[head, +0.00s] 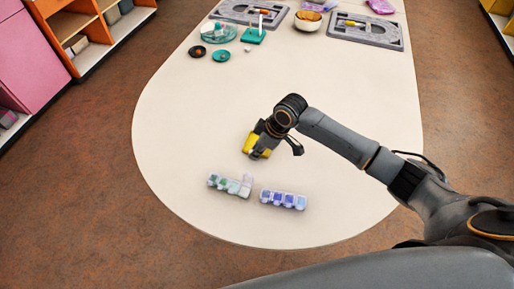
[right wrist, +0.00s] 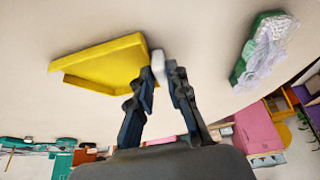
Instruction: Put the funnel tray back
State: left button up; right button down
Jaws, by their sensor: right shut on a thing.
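The funnel tray (head: 250,146) is yellow and shallow with raised sides. It is near the middle of the table in the head view, partly hidden by my right gripper (head: 266,137). In the right wrist view the tray (right wrist: 105,62) is at left of the fingers, its end reaching the fingertips (right wrist: 164,75). My right gripper is shut on the tray's end, where a small whitish part shows between the fingertips. I cannot tell whether the tray touches the table. My left gripper is not in view.
A clear-lidded bead box with green (head: 230,184) and a blue-purple bead box (head: 284,199) stand near the front edge. Grey boards (head: 365,31), a teal stand (head: 253,36), dishes and a bowl (head: 308,21) are at the back. The table's left middle is clear.

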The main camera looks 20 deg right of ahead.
jog(key=shift+f, duration=0.15)
jog(key=c, duration=1.3)
grip_release()
jog(key=v, duration=1.2)
jog(key=shift+r, duration=0.25)
jog(key=shift+a, duration=0.1)
